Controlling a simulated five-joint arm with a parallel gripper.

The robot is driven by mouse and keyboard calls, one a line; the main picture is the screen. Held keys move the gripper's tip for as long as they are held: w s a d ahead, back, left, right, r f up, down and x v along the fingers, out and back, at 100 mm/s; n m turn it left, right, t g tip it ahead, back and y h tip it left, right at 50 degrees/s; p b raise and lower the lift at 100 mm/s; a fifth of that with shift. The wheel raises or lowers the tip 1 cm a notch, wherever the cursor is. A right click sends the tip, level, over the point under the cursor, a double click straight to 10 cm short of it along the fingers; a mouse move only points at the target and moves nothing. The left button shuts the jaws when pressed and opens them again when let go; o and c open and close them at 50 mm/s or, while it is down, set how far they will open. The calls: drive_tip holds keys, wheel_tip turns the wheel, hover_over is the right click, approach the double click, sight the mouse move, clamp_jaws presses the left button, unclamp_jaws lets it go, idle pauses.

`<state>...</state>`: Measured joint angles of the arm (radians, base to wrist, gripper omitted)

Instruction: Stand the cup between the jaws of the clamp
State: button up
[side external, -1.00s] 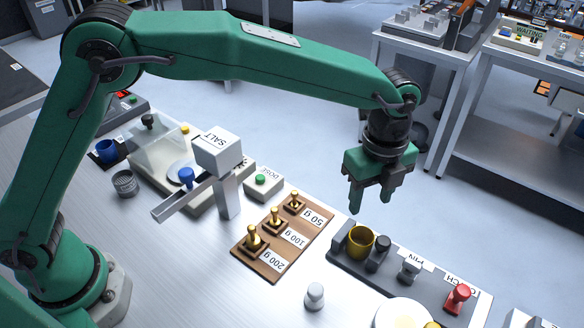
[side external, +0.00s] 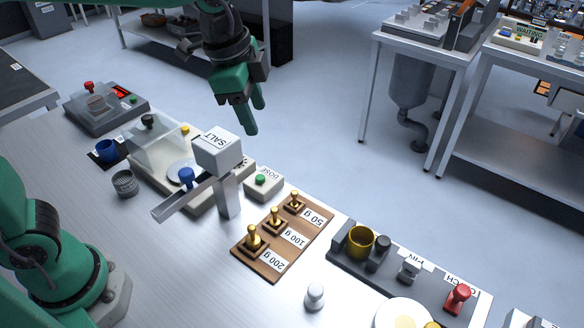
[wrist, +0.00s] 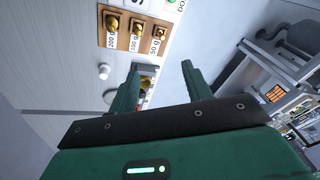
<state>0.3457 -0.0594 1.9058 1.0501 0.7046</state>
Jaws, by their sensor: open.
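A yellow cup (side external: 360,242) stands upright in the clamp (side external: 340,259), on its dark grey base at the right. It sits between a grey block on its left and a dark round jaw (side external: 377,250) on its right; whether the jaws touch it I cannot tell. A red handle (side external: 458,297) sits at the right end of the base. My gripper (side external: 254,117) is open and empty, raised well clear of the cup, behind the salt hopper in the side view. In the wrist view the cup (wrist: 147,84) shows small and partly hidden between my fingers.
The salt hopper (side external: 217,155) with its chute stands left of a wooden board (side external: 273,262) with brass weights. A blue cup (side external: 107,152) stands far left. A grey knobbed weight (side external: 314,296) stands in front. A white disc (side external: 403,313) lies at the front edge.

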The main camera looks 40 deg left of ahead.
drive_tip(key=s+a+n, duration=0.1)
drive_tip(key=s+a, duration=0.1)
drive_tip(key=s+a+n+t, duration=0.1)
drive_tip(key=s+a+n, duration=0.1)
drive_tip(key=s+a+r+n, duration=0.1)
drive_tip(key=s+a+n, duration=0.1)
drive_tip(key=a, duration=0.1)
drive_tip(key=s+a+f+n+t+y, duration=0.1)
drive_tip(key=s+a+f+n+t, duration=0.1)
drive_tip(key=s+a+n, duration=0.4)
drive_tip(key=shift+s+a+f+n, duration=0.15)
drive_tip(key=shift+s+f+n, duration=0.45)
drive_tip(key=shift+s, duration=0.65)
